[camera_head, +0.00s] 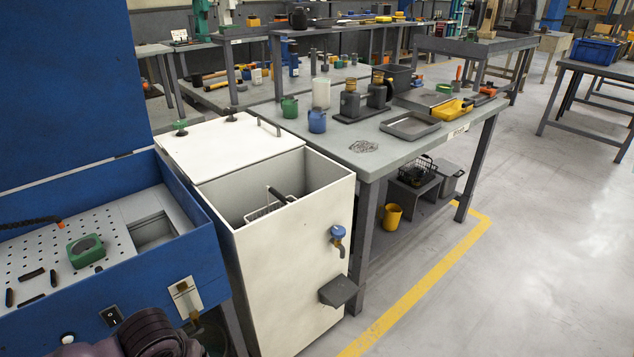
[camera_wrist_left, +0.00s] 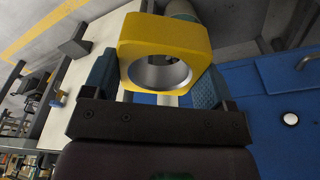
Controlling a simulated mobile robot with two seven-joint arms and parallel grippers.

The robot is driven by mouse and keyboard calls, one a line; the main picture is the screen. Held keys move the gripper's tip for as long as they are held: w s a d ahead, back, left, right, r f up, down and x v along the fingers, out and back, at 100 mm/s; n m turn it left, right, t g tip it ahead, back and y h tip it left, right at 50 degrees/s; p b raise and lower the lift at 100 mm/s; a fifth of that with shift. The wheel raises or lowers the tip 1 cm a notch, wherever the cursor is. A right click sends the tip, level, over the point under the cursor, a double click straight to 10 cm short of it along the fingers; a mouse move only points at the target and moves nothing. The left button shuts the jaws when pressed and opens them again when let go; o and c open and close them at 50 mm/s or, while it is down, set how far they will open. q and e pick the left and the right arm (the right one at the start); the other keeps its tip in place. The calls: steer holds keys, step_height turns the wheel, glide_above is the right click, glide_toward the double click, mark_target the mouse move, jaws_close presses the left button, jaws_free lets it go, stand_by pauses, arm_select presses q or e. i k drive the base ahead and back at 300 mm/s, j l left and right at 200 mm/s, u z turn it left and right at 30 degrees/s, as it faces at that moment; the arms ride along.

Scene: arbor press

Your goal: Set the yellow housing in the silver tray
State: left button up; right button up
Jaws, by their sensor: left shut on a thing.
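The yellow housing (camera_wrist_left: 165,42), a block with a round silver-lined bore, is in the left wrist view. My left gripper (camera_wrist_left: 158,80) is shut on it, with a blue-grey finger on each side. The housing and this gripper do not show in the head view; only a dark arm part of mine shows at its bottom edge. A shallow grey, silver-looking tray (camera_head: 410,126) lies on the front right part of the workbench in the head view and looks empty. My right gripper is in neither view.
The blue cabinet (camera_head: 203,244) and the white open-topped tank (camera_head: 300,240) stand before the workbench (camera_head: 372,160). On the bench, a yellow item (camera_head: 453,109) lies beside the tray, with a dark fixture (camera_head: 363,102) behind and a blue jar (camera_head: 317,121) to the left. Open floor lies right.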

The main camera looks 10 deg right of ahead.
mark_target(411, 128)
steer(key=i+l, duration=0.2)
steer(key=l, duration=0.2)
steer(key=i+l, duration=0.15)
steer(key=l, duration=0.25)
steer(key=i+l, duration=0.2)
steer(key=l, duration=0.2)
steer(key=i+l, duration=0.2)
steer(key=l, duration=0.2)
steer(key=i+l, duration=0.15)
steer(key=l, duration=0.25)
steer(key=i+l, duration=0.2)
steer(key=l, duration=0.25)
steer(key=i+l, duration=0.15)
steer(key=l, duration=0.25)
